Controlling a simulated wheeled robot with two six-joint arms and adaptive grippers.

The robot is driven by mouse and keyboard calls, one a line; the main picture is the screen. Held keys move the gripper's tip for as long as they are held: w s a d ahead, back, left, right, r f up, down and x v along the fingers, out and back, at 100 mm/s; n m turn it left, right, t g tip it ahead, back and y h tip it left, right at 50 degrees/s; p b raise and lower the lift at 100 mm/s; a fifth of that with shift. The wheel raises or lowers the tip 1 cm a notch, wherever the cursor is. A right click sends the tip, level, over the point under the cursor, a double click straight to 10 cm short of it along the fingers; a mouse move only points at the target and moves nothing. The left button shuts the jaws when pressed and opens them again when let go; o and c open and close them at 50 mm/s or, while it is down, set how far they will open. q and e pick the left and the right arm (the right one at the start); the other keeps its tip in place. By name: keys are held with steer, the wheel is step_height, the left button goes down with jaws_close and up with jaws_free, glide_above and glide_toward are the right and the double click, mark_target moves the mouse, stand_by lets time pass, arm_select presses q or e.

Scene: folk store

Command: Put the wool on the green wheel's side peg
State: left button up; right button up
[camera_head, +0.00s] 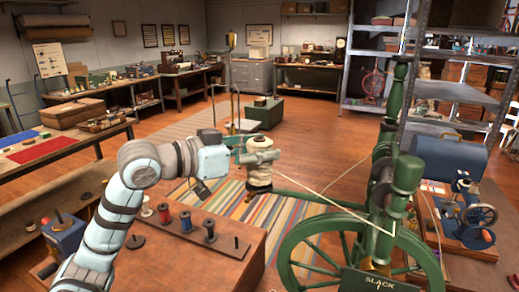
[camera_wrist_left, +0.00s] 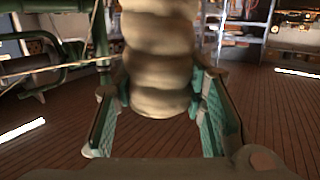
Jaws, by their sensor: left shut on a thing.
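The cream wool (camera_head: 258,176) hangs in my left gripper (camera_head: 256,152), in the air in front of the green wheel. In the left wrist view the wool (camera_wrist_left: 158,65) is a thick, ribbed bundle between the two green-padded fingers of the left gripper (camera_wrist_left: 160,115). The green wheel (camera_head: 290,243) stands at the lower right with thick green posts and a sign reading SLACK. A pale strand runs across to its posts. The wool is apart from the posts, to their left. I cannot make out the side peg for certain. My right gripper is not in view.
A wooden table (camera_head: 215,250) with several spools (camera_head: 186,220) on pegs is below my left arm. A bench with a blue-based machine (camera_head: 470,222) stands right of the wheel. A striped rug (camera_head: 240,208) lies on the open floor behind.

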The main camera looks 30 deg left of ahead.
arm_select(q)
steer(key=o, duration=1)
steer(key=shift+r, duration=0.15)
step_height(320, 180, up, 10)
steer(key=shift+f, duration=0.2)
